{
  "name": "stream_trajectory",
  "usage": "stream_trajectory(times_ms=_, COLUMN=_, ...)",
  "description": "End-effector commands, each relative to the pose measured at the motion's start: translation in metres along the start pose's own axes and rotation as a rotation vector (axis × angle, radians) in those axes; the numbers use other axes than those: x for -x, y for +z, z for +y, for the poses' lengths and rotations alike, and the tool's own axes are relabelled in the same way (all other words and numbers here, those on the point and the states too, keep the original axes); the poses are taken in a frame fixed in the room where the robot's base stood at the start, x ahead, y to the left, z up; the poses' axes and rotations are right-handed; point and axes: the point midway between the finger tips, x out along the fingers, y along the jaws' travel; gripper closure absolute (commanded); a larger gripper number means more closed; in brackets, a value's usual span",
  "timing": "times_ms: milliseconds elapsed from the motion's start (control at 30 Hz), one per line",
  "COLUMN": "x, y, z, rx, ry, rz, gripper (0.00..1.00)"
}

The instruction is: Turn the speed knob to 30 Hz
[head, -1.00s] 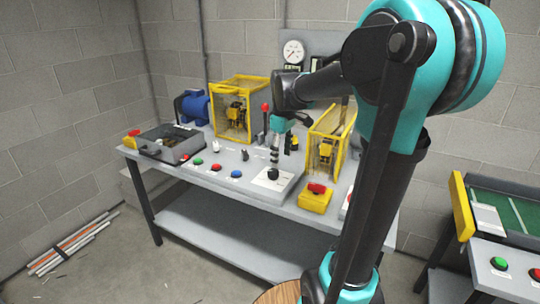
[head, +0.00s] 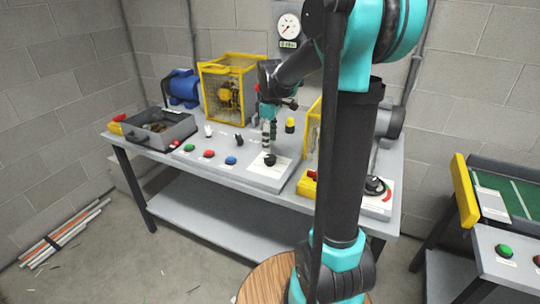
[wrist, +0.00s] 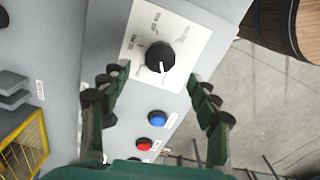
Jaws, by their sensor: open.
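The speed knob (wrist: 160,56) is black with a white pointer line, on a white plate (wrist: 185,30) with printed marks too small to read. In the wrist view its pointer aims down the picture, slightly right. In the head view the knob (head: 270,160) sits on a raised panel at the bench's front edge. My gripper (wrist: 158,80) is open, one finger at each side of the picture, with the knob beyond and between the fingertips. In the head view my gripper (head: 269,136) hangs just above the knob; I cannot tell whether it touches.
Blue (wrist: 157,118) and red (wrist: 144,144) buttons lie near the knob. Yellow guard cages (head: 228,90), a grey bin (head: 160,130) and a second dial (head: 375,187) stand on the bench. A wooden round top (head: 268,280) is in front. A second bench (head: 500,240) is at right.

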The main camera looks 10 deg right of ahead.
Motion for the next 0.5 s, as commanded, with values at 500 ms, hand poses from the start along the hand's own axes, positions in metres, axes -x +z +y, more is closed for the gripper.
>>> stream_trajectory(times_ms=500, x=-0.064, y=0.000, z=0.000, rx=0.000, ry=0.000, rz=0.000, gripper=0.38)
